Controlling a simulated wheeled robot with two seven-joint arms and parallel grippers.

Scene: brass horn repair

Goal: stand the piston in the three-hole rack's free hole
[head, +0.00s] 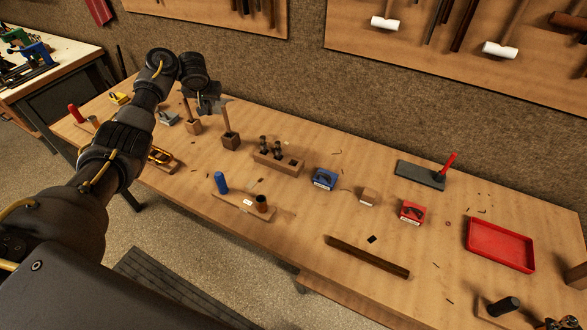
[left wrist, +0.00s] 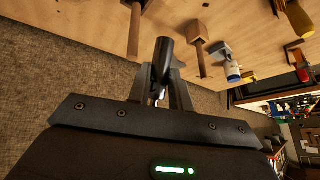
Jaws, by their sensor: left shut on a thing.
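The three-hole rack (head: 278,165) is a wooden block in the middle of the table in the head view. Two dark pistons (head: 270,147) stand in its left and middle holes. Its right hole (head: 293,163) is empty. My left gripper (head: 208,103) is raised above the back left of the table, to the left of the rack. In the left wrist view its fingers are shut on a dark grey metal piston (left wrist: 162,66), which sticks out beyond the fingertips. In the head view the held piston is hard to make out. My right gripper is not in view.
A blue box (head: 325,179) sits right of the rack. A board with a blue cylinder (head: 221,182) lies in front. A red tray (head: 500,245) is far right.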

